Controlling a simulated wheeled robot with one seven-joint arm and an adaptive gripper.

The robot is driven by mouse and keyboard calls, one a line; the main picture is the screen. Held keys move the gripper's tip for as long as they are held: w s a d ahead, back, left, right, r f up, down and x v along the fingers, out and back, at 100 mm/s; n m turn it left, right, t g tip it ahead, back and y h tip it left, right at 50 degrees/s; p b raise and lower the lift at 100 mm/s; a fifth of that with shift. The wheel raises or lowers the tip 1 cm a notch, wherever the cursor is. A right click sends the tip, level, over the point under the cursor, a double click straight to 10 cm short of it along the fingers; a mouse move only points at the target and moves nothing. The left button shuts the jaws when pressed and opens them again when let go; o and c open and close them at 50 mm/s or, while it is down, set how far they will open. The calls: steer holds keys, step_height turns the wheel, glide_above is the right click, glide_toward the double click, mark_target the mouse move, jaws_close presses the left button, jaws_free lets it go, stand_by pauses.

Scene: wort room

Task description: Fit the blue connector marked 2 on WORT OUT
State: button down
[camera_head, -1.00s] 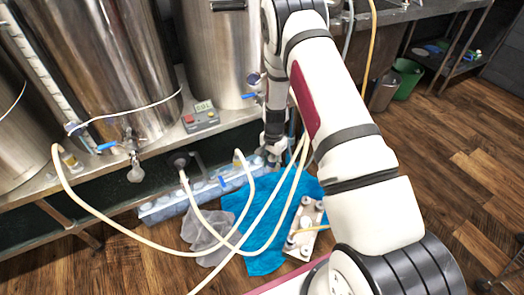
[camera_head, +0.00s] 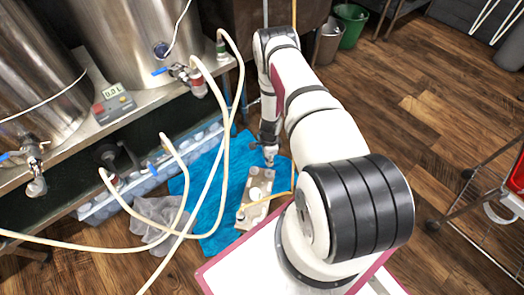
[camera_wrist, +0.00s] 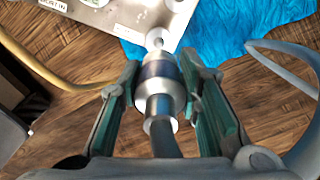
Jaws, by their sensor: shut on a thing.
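In the wrist view my gripper (camera_wrist: 160,88) is shut on a metal connector (camera_wrist: 158,105) with a dark blue band. No number on it can be read. The connector's front end points at a small pale round port (camera_wrist: 157,40) at the near edge of the metal plate unit (camera_wrist: 185,8); whether they touch I cannot tell. In the head view my gripper (camera_head: 270,153) is at the far end of the plate unit (camera_head: 262,182), which lies on a blue cloth (camera_head: 207,190).
A cream hose (camera_head: 226,130) loops from the tank valves past the cloth.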

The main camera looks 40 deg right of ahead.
steer(key=shift+d+f, duration=0.15)
steer(key=shift+f, duration=0.2)
steer(key=b, duration=0.4)
glide_above(269, 171)
step_height(269, 171, down, 6)
steer(key=shift+r, duration=0.2)
steer(key=shift+f+b, duration=0.5)
steer(key=shift+f, duration=0.05)
steer(key=shift+f+b, duration=1.3)
steer(key=shift+b, duration=0.1)
steer(key=c, duration=1.1)
jaws_free()
steer(key=shift+r, duration=0.1)
step_height(269, 171, up, 12)
steer(key=shift+s+f, duration=0.1)
steer(key=shift+f, duration=0.1)
steer(key=shift+r, duration=0.1)
